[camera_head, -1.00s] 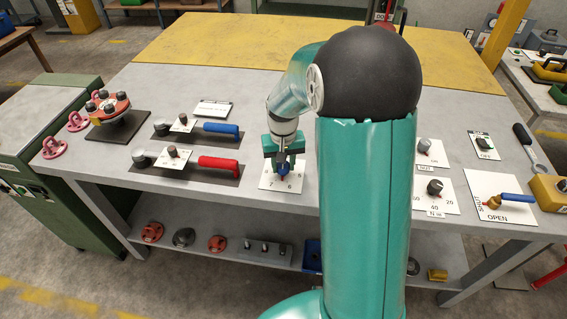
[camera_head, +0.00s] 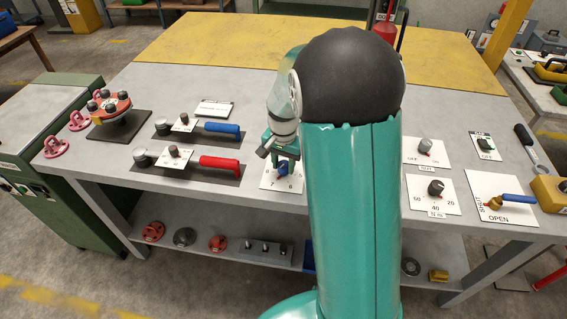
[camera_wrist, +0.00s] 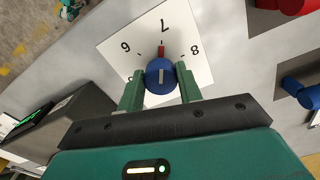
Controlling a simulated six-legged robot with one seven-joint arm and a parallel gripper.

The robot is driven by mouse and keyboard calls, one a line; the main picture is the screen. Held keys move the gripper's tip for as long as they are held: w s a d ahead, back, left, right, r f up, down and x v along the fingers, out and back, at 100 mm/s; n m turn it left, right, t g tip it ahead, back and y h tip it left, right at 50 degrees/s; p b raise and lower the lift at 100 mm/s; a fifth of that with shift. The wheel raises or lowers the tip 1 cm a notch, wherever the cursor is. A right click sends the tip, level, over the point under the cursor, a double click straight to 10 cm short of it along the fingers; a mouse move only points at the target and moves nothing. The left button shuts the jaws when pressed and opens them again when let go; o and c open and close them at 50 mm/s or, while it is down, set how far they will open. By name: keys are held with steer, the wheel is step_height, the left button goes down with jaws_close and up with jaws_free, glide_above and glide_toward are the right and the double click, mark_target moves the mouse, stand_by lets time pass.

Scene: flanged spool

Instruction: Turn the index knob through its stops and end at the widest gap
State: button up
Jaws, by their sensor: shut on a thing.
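The blue index knob (camera_wrist: 160,76) stands on a white plate (camera_wrist: 118,46) printed 6, 7 and 8. A red pointer (camera_wrist: 161,51) on the knob's side and the white line on its top face toward the 7. In the wrist view my gripper (camera_wrist: 160,82) has one green finger on each side of the knob, shut on it. In the head view the knob (camera_head: 283,169) shows below my gripper (camera_head: 284,158), and the plate (camera_head: 268,181) lies near the table's front edge. My arm hides the ground just right of the plate.
A dial with a dark knob (camera_head: 435,187) and a valve with a blue lever (camera_head: 518,198) sit to the right. A small card (camera_head: 213,108) lies behind.

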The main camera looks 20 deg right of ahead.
mark_target(284, 165)
steer(key=shift+r, duration=0.1)
steer(key=o, duration=1)
step_height(284, 165, up, 14)
stand_by(0.5)
